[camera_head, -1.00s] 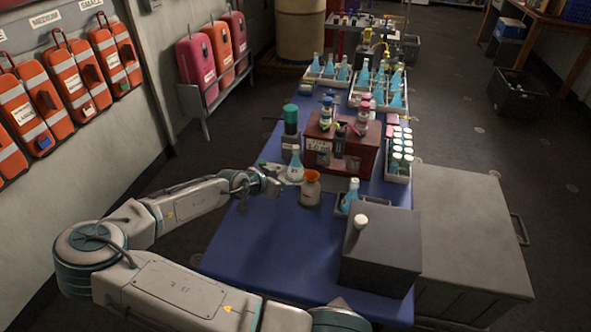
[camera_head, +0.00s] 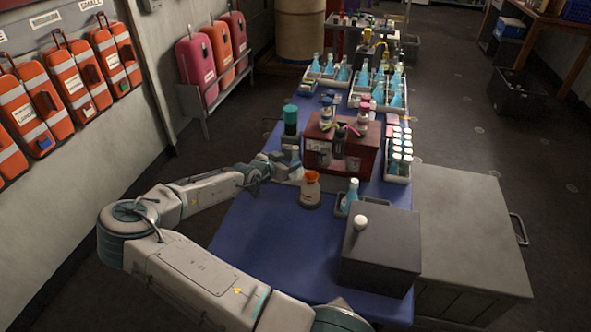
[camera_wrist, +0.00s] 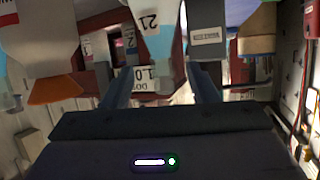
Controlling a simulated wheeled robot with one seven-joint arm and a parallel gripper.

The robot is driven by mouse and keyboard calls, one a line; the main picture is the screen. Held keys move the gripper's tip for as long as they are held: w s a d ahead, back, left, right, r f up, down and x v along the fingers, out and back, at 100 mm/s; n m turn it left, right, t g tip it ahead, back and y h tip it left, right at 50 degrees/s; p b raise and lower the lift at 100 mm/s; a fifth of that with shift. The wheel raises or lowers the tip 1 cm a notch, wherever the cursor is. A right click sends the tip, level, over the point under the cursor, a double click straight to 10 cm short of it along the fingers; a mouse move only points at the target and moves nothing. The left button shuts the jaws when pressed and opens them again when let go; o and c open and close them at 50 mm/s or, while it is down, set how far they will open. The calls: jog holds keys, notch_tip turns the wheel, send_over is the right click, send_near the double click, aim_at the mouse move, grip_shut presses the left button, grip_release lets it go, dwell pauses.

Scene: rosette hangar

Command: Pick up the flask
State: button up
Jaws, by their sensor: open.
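The flask labelled 21 (camera_wrist: 158,38) is pale with blue and appears upside down in the wrist view. Its narrow neck lies between my two spread fingers, with space at the sides. My gripper (camera_wrist: 162,88) is open around the neck and not closed on it. I cannot tell if a finger touches the glass.
The orange-capped bottle (camera_head: 311,190) stands close to the right of my gripper. A red-brown case (camera_head: 366,160) and a green-capped bottle (camera_head: 291,120) stand behind. A blue flask (camera_head: 352,193) and a grey box (camera_head: 385,255) are to the right. The blue tabletop (camera_head: 265,240) is clear in front.

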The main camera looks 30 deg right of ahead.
jog(key=shift+p+x, duration=0.55)
jog(key=shift+x, duration=2.2)
jog(key=shift+c, duration=0.2)
jog(key=shift+r, duration=0.1)
grip_shut()
notch_tip(320, 180, up, 18)
jog(key=b, duration=0.1)
notch_tip(320, 180, up, 10)
jog(key=p, duration=0.7)
send_over(294, 158)
jog(key=shift+w+d, duration=0.3)
jog(key=shift+d, duration=0.15)
